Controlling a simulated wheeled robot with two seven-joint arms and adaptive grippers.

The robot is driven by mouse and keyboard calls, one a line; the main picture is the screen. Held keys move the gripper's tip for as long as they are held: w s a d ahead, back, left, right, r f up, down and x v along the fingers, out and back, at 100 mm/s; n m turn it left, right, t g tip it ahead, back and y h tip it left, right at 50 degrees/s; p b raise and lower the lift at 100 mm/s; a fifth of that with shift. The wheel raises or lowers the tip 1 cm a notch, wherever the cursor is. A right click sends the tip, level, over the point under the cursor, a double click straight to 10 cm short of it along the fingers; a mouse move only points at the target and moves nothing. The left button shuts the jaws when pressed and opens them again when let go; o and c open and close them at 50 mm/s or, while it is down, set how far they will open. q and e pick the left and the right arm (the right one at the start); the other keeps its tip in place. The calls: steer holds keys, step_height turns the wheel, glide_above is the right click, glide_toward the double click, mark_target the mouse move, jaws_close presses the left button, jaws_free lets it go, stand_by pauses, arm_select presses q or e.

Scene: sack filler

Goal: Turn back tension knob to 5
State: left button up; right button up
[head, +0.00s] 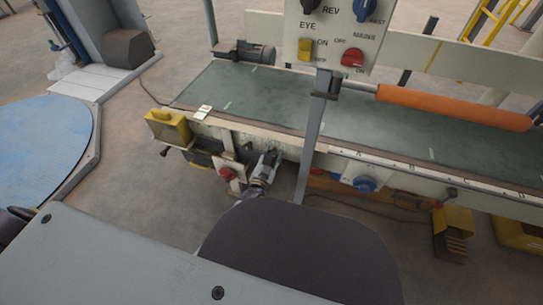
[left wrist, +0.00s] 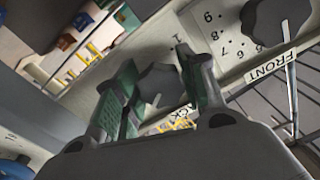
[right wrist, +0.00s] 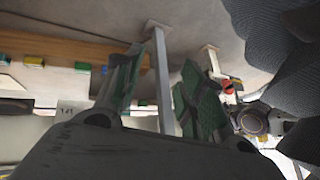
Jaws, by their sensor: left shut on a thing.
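In the left wrist view, my left gripper (left wrist: 156,62) has its green pads on either side of a dark knob (left wrist: 158,84) and is shut on it. The label by this knob is partly covered; the letters "CK" show, so it appears to be the back tension knob. Its scale is mostly hidden, so I cannot read its setting. A second dark knob (left wrist: 272,22), labelled FRONT, sits at upper right beside printed numbers. In the head view, my left gripper (head: 265,165) is at the conveyor's near side. My right gripper (right wrist: 163,60) is open and empty.
A green conveyor belt (head: 260,98) runs behind my left gripper. A control box (head: 333,30) stands on a grey post (head: 316,140). A red knob (head: 227,174), a blue knob (head: 365,184) and a yellow box (head: 168,127) are on the near side.

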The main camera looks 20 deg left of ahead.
arm_select(q)
steer(key=shift+n+p, duration=0.35)
steer(key=shift+n, duration=0.25)
steer(key=shift+r+n+p, duration=0.1)
steer(key=shift+n+p, duration=0.2)
steer(key=shift+n, duration=0.3)
steer(key=shift+d+n+p, duration=0.1)
steer(key=shift+n+p, duration=0.2)
steer(key=shift+n, duration=0.5)
steer(key=n+p, duration=0.1)
steer(key=n, duration=0.5)
steer(key=shift+d+n, duration=0.1)
steer(key=shift+n, duration=0.3)
arm_select(e)
step_height(320, 180, up, 6)
steer(key=d+g, duration=0.1)
steer(key=shift+s+r+n+h, duration=0.15)
steer(key=shift+r+n+h, duration=0.05)
steer(key=shift+n+h, duration=0.2)
arm_select(q)
steer(key=shift+n, duration=0.4)
arm_select(e)
steer(key=shift+d, duration=0.1)
arm_select(q)
steer(key=o, duration=1)
